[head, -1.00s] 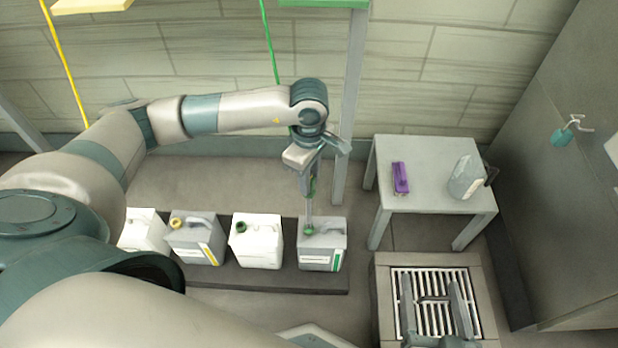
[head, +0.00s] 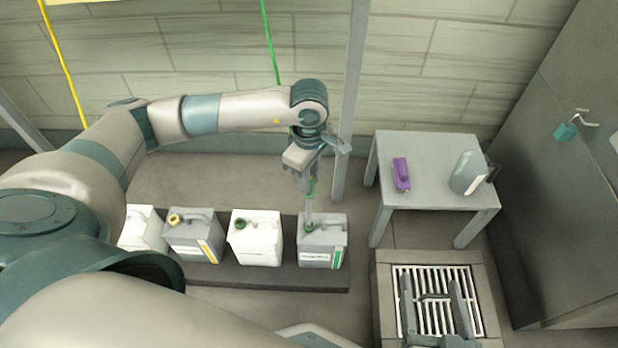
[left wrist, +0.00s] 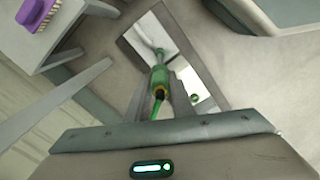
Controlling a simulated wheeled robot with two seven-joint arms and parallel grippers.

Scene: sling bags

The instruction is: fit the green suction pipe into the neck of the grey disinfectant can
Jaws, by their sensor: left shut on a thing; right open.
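The grey disinfectant can (head: 320,254) has a green label stripe and stands at the right end of the row. My left gripper (head: 305,190) is above it, shut on the green suction pipe (head: 309,212), which hangs roughly upright. The pipe's lower end meets the can's green-ringed neck (head: 308,229); I cannot tell how deep it sits. In the left wrist view the green pipe (left wrist: 159,78) runs from between the fingers towards the grey can (left wrist: 150,34). My right gripper (head: 435,298) is open and empty over the floor grate.
A white can (head: 258,247) with a green cap stands just left, then a grey can with yellow cap (head: 196,243) and another white can (head: 141,232). A grey table (head: 425,147) holds a purple brush (head: 401,174) and a grey jug (head: 467,174). A green hose (head: 268,40) hangs behind.

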